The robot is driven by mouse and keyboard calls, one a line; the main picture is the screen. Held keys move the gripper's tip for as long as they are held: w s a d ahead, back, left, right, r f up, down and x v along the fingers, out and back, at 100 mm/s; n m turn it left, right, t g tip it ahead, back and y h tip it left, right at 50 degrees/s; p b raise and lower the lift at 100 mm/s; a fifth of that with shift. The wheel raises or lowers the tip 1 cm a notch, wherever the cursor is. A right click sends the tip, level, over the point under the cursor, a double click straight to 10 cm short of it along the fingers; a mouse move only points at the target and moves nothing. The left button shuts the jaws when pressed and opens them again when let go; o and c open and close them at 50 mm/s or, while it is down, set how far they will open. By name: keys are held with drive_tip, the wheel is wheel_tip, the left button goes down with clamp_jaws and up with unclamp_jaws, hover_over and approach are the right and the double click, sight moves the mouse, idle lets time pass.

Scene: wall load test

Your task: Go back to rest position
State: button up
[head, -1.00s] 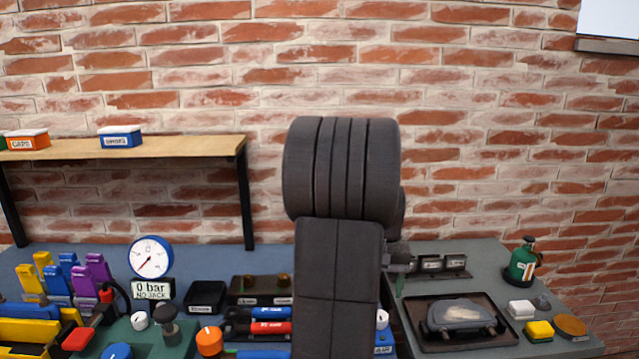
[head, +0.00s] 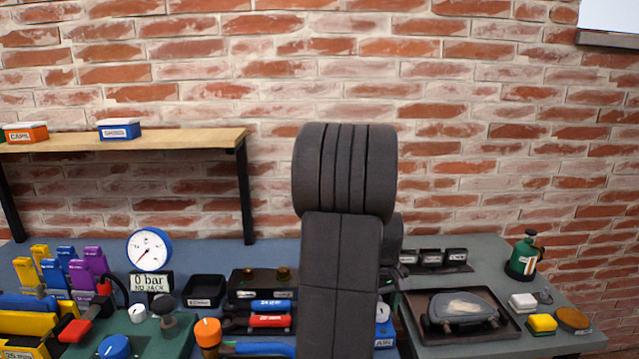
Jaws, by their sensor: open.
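My dark grey arm (head: 341,260) rises in the middle of the head view, with its thick ribbed joint at the top in front of the brick wall. My gripper does not show; the arm hides the area behind it. Nothing can be seen held.
Behind the arm is a bench with a gauge (head: 150,250), a black tray (head: 204,291), blue and red tools (head: 270,321), a dark tray (head: 510,334) holding a grey object, and a green bottle (head: 524,257). A wooden shelf (head: 190,141) with small boxes is at left. Wall space above is clear.

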drive_tip(key=shift+f+n+b, duration=0.1)
drive_tip(key=shift+n+b, duration=0.4)
drive_tip(key=shift+n, duration=0.7)
wheel_tip(320, 180, up, 13)
drive_tip(key=p, duration=0.1)
drive_tip(key=shift+a+p, duration=0.15)
drive_tip(key=shift+p, duration=0.15)
drive_tip(key=shift+s, duration=0.15)
